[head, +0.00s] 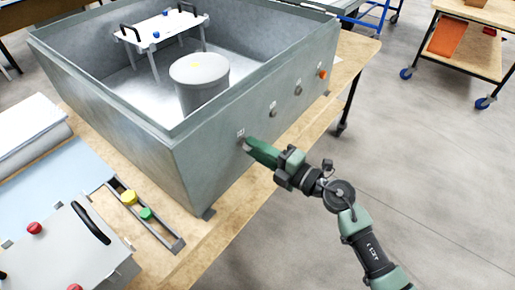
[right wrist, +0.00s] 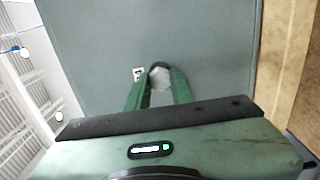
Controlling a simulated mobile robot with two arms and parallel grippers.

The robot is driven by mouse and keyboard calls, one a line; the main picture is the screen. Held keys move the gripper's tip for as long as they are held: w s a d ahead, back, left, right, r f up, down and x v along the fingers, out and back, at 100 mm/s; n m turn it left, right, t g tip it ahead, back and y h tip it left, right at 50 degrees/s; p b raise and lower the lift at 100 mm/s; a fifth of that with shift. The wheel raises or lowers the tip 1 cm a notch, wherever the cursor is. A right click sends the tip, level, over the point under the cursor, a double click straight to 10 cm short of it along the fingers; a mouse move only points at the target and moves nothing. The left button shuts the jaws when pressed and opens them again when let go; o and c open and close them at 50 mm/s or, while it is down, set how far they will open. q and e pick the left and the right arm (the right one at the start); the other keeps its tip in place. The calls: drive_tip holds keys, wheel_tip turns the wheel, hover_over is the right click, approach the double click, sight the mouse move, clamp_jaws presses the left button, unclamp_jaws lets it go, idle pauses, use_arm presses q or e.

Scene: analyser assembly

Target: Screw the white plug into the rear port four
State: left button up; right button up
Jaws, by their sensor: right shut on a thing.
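My right gripper (head: 246,144) reaches the outer side wall of the grey metal case (head: 190,165), at its near end. In the right wrist view its green fingers (right wrist: 159,92) are shut on a pale, hexagonal white plug (right wrist: 160,78). The plug is against or very close to the wall, beside a small white label (right wrist: 138,73). The port behind it is hidden, so I cannot tell how deep the plug sits. Two other ports (head: 274,113) (head: 298,91) and an orange plug (head: 322,74) line the same wall further away. My left gripper is not in view.
A rack (head: 160,228) holds a yellow plug (head: 129,197) and a green plug (head: 146,213) on the wooden table (head: 215,238). Inside the case stand a grey cylinder (head: 200,84) and a white plate with black handles (head: 160,29).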

clamp_jaws()
drive_tip(key=m+p, duration=2)
drive_tip(key=m, duration=0.4)
drive_tip(key=shift+o, duration=2.4)
unclamp_jaws()
